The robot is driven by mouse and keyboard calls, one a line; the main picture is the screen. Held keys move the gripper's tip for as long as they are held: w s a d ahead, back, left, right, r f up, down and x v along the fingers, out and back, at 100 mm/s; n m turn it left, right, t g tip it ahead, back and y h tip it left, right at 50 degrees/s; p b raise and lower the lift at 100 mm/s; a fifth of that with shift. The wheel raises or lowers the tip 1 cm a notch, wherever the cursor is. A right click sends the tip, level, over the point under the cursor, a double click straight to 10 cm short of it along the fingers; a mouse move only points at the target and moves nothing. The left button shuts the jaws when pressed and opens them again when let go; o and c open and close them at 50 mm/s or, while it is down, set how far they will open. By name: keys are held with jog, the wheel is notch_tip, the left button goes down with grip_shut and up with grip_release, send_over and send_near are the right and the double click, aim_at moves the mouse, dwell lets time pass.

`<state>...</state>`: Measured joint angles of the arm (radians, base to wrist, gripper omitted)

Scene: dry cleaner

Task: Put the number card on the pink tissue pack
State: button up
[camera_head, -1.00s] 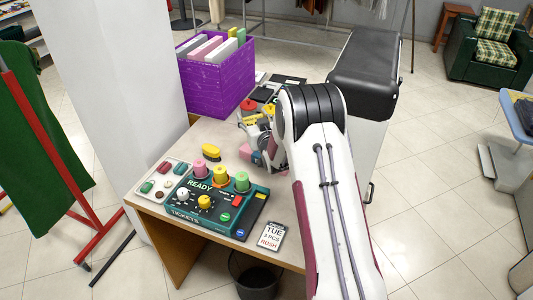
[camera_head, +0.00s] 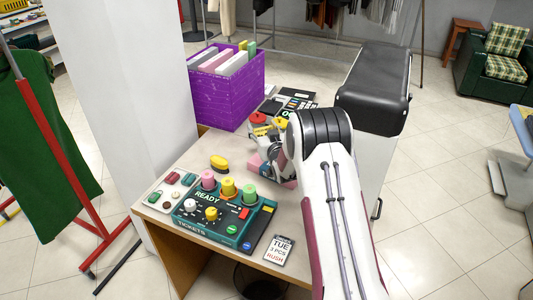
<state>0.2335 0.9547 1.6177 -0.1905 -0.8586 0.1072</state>
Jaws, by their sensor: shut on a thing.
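My gripper (camera_head: 269,147) is over the table, left of my white arm and partly hidden by it. It is shut on a small yellow piece with dark marks, which looks like the number card (camera_head: 261,131). The pink tissue pack (camera_head: 256,163) shows low beside and below the gripper, partly covered by it. The card appears above or behind the pack; I cannot tell whether the two touch.
The teal ticket panel (camera_head: 224,217) with coloured spools stands in front. A yellow brush-like item (camera_head: 219,162), a button tray (camera_head: 171,190) and a TUE card (camera_head: 279,250) lie near it. A purple bin (camera_head: 226,98) with folders and a dark card terminal (camera_head: 291,101) stand behind.

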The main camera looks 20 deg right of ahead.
aim_at(263, 133)
jog(key=shift+f, duration=2.35)
jog(key=shift+f, duration=0.1)
jog(key=shift+f, duration=1.8)
jog(key=shift+f, duration=0.1)
jog(key=o, duration=0.7)
jog(key=shift+s+a+r, duration=0.1)
jog(key=shift+s+r, duration=0.1)
jog(key=shift+s, duration=0.6)
jog(key=shift+s+a+r, duration=0.1)
jog(key=shift+s+r, duration=0.1)
jog(key=shift+s, duration=0.6)
jog(key=shift+w+r, duration=0.1)
jog(key=shift+r, duration=3.35)
